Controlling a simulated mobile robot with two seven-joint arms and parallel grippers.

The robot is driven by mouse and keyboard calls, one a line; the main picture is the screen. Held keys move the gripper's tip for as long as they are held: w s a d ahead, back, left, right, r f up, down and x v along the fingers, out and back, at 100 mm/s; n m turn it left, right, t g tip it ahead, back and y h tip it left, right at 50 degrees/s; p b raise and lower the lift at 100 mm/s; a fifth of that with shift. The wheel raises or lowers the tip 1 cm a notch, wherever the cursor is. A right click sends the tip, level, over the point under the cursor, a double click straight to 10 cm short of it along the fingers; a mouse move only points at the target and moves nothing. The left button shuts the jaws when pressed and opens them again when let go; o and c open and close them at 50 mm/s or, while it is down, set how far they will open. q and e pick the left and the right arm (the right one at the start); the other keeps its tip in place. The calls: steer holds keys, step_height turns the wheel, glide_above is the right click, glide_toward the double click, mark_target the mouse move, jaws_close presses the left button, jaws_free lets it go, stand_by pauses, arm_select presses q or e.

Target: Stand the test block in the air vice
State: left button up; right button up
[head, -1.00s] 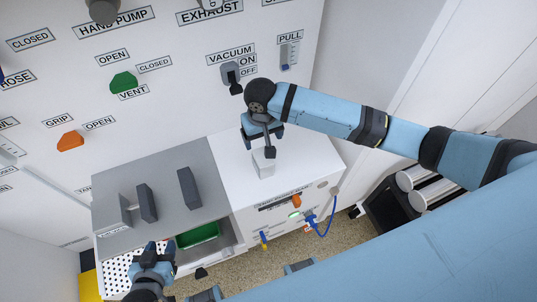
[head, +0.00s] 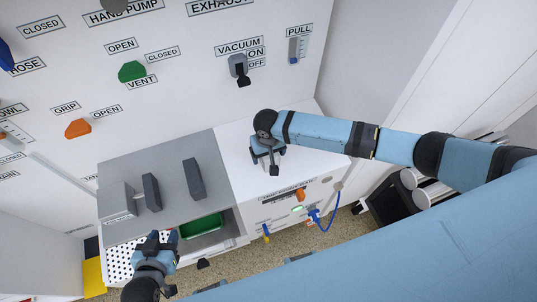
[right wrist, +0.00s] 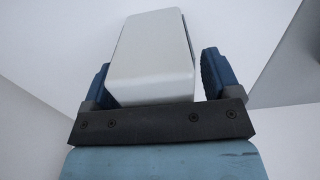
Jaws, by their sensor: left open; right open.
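The test block is most likely the pale block in the right wrist view (right wrist: 150,58). My right gripper (right wrist: 152,85) is open, with one blue finger on each side of the block. A gap shows beside the right finger. In the head view my right gripper (head: 268,160) is over the white cabinet top and hides most of the block. Two dark upright plates (head: 152,192) (head: 194,178) on the grey bench look like the vice jaws, though I cannot be certain. My left gripper (head: 163,240) is open and empty at the bench's front edge.
A lighter grey block (head: 117,202) stands at the left of the grey bench top (head: 178,151). Below are a green tray (head: 201,228) and a perforated white panel (head: 119,262). The wall carries an orange grip lever (head: 78,128). A blue hose (head: 332,213) hangs from the cabinet front.

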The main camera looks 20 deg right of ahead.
steer(key=shift+f, duration=0.1)
steer(key=shift+c, duration=0.5)
steer(key=c, duration=1.2)
